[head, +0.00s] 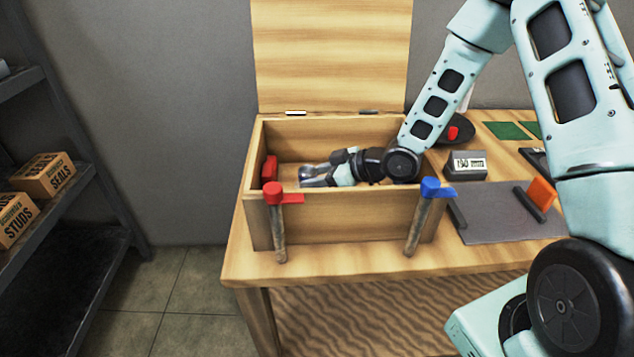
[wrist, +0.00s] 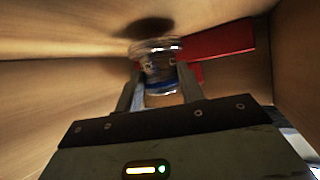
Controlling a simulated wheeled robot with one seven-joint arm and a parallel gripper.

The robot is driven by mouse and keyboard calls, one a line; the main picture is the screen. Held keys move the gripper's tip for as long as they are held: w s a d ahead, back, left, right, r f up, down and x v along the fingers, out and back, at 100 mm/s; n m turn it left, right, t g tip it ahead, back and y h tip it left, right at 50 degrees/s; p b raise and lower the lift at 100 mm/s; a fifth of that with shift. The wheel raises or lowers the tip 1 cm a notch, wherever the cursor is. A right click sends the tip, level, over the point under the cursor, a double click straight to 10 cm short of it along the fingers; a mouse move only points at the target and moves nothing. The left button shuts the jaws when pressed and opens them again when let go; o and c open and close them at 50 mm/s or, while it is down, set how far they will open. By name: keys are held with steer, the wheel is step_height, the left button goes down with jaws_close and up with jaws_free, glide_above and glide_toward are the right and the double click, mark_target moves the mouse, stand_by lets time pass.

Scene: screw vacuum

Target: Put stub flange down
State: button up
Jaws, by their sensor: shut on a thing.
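The stub flange (wrist: 160,66) is a short grey metal piece with a wider rim, seen in the wrist view between my fingertips. My gripper (wrist: 158,88) is shut on it. In the head view my gripper (head: 312,174) is inside the open wooden box (head: 340,227), low down and reaching toward the left side. A dark shadow lies close beyond the flange's rim on the wood. I cannot tell whether the flange touches the wood. In the head view the flange is small and partly hidden by my gripper.
A red part (head: 269,168) is at the box's left inner wall; red also shows near the flange in the wrist view (wrist: 222,41). The lid (head: 330,55) stands open. A labelled block (head: 467,164) and grey mat (head: 500,212) lie right.

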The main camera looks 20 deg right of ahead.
steer(key=shift+f, duration=0.7)
steer(key=shift+f, duration=0.2)
steer(key=o, duration=1.1)
steer(key=shift+r, duration=0.2)
steer(key=v, duration=0.7)
steer(key=shift+s+d+r, duration=0.1)
steer(key=shift+s+d, duration=0.05)
